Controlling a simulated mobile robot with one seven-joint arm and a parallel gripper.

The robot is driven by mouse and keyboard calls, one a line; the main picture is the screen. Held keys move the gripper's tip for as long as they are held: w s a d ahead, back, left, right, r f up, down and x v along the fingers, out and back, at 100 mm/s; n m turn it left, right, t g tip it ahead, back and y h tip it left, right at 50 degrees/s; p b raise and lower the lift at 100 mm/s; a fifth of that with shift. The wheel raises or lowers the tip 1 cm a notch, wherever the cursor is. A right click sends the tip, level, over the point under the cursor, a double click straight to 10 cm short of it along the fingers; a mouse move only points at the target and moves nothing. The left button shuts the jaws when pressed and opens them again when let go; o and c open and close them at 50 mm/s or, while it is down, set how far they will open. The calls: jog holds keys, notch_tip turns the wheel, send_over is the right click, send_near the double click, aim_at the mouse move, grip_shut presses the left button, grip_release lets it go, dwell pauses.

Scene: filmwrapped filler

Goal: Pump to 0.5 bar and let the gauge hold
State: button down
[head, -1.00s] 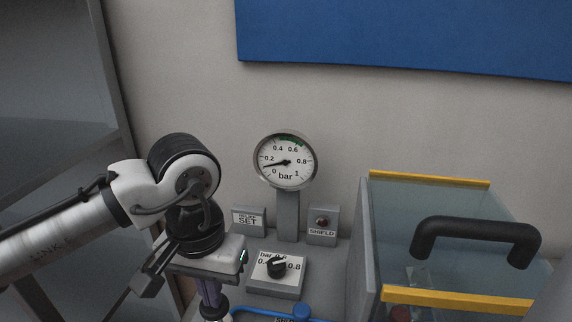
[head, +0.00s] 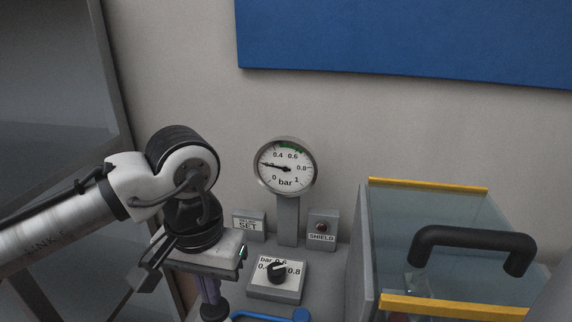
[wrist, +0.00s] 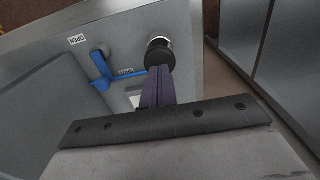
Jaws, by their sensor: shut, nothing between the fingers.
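The round gauge (head: 285,167) stands on a grey post; its needle points left, at about 0.2 bar, below the green band near 0.5 to 0.6. My gripper (head: 211,301) is left of the gauge, pointing down, its purple fingers shut with nothing between them. In the wrist view the fingertips (wrist: 157,70) are at a black round knob (wrist: 159,50) with a bright rim; whether they touch it I cannot tell. The knob also shows in the head view (head: 214,312). A blue lever (wrist: 103,66) lies beside it, near an OPEN label.
A dial box (head: 276,273) marked in bar sits before the gauge, with a SET box (head: 248,224) and SHIELD box (head: 321,228) behind. A clear shield (head: 400,225) with a black handle (head: 475,242) stands at right. A grey cabinet (head: 55,90) is at left.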

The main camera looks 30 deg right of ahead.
jog(key=shift+f, duration=0.1)
jog(key=shift+f+b, duration=1.3)
jog(key=shift+f, duration=0.85)
jog(key=shift+r+p, duration=1.3)
jog(key=shift+r, duration=0.95)
jog(key=shift+f, duration=0.1)
jog(key=shift+r, duration=0.2)
jog(key=shift+f, duration=0.1)
jog(key=shift+d, duration=0.1)
dwell(0.4)
